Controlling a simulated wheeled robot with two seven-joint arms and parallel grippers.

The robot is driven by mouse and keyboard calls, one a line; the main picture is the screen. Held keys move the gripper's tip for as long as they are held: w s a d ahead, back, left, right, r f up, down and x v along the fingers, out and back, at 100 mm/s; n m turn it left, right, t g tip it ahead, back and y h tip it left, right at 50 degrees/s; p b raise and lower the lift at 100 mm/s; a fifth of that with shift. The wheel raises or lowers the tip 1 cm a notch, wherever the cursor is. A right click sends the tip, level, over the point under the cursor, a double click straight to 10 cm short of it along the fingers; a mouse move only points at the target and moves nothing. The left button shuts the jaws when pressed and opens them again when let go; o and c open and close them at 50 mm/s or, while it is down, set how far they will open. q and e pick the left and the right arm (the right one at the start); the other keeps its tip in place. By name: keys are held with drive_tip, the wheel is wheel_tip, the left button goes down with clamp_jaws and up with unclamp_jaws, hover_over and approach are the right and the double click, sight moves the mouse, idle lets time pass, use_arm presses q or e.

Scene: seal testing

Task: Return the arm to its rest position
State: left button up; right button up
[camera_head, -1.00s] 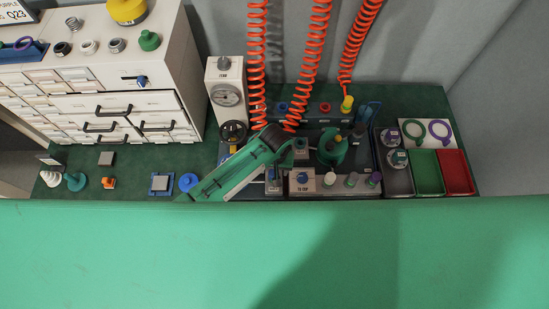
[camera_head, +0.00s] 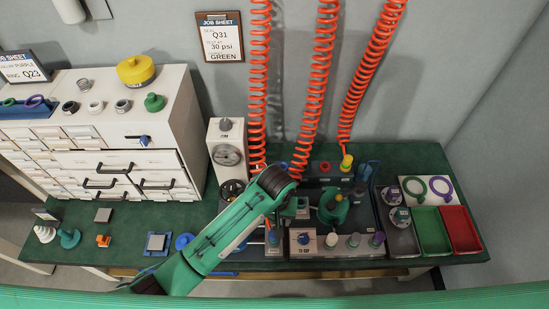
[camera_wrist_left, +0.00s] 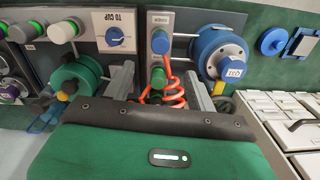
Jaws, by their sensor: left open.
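My left arm (camera_head: 222,235), in a green sleeve, reaches in from the lower left over the bench. Its left gripper (camera_head: 292,207) is above the test station, left of a green round part (camera_head: 333,207). In the left wrist view the two grey fingers of the gripper (camera_wrist_left: 160,88) stand apart, with nothing clamped between them. A post with blue and green knobs (camera_wrist_left: 160,45) and an orange coil (camera_wrist_left: 170,95) show beyond the fingers. A blue reel-like part (camera_wrist_left: 215,48) is beside the right finger. My right gripper is not in view.
The gauge stand (camera_head: 226,158) is close left of my wrist. Orange coiled hoses (camera_head: 315,90) hang behind. Green (camera_head: 431,232) and red (camera_head: 461,231) trays are at right, and a drawer cabinet (camera_head: 100,130) is at left. A job sheet (camera_head: 220,38) hangs on the wall.

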use_arm(q)
drive_tip(key=s+a+r+t, duration=0.2)
drive_tip(key=s+a+r, duration=0.1)
drive_tip(key=s+a, duration=0.75)
drive_tip(key=s+a+r+t, duration=0.2)
drive_tip(key=s+a+r, duration=0.35)
drive_tip(key=a, duration=0.75)
wheel_tip(320, 180, down, 33)
drive_tip(key=s+g, duration=0.2)
drive_tip(key=s+a+f+m+g, duration=0.1)
drive_tip(key=s+a+f, duration=0.2)
drive_tip(key=s+f, duration=1.6)
